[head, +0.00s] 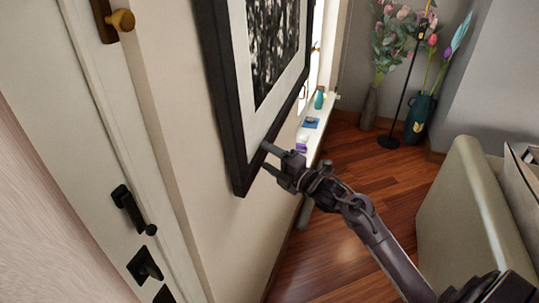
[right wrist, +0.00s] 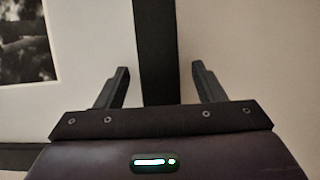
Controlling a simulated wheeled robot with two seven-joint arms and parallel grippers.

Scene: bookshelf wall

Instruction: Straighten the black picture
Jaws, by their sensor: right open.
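The black picture (head: 227,110) hangs on the cream wall at the upper middle of the head view, seen at a steep angle. It has a wide black frame, a white mat and a dark print; its top is cut off. My right gripper (head: 265,157) is open at the lower part of the frame. In the right wrist view one straight bar of the black frame (right wrist: 154,45) runs between the two spread fingers, with a gap on each side. I cannot tell whether a finger touches it. My left gripper is not in view.
A white door (head: 75,130) with black handles is at the left. A narrow white ledge (head: 318,125) with small items runs beyond the picture. Flower vases (head: 420,115) and a pale sofa (head: 465,215) stand at the right. Wooden floor (head: 335,250) lies clear between.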

